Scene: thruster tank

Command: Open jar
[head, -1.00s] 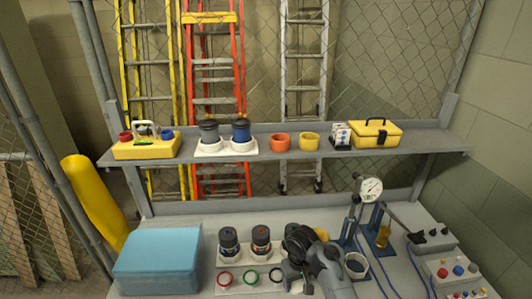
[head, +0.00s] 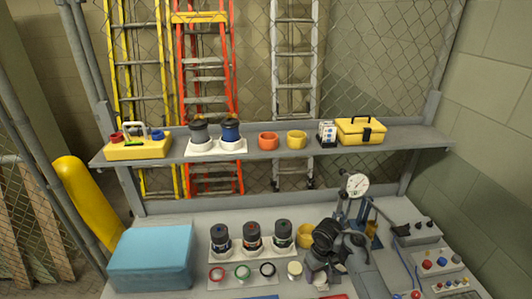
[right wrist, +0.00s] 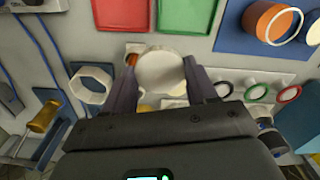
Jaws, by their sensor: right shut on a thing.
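My right gripper (head: 322,272) is low over the right part of the bench in the head view. In the right wrist view its two fingers (right wrist: 162,82) are shut on a round, cream-coloured piece (right wrist: 163,72), seen from its flat face. I cannot tell whether this is a jar or only a lid. Three dark-lidded jars stand upright in a white holder on the bench: a left one (head: 221,238), a middle one (head: 252,235) and a right one (head: 283,233). My left gripper is not in view.
Red (head: 217,273), green (head: 242,271) and black (head: 267,269) rings lie in front of the jars. A yellow cup (head: 306,236) and a gauge stand (head: 357,186) are near my right arm. A blue box (head: 150,260) fills the left. A shelf (head: 250,152) spans the back.

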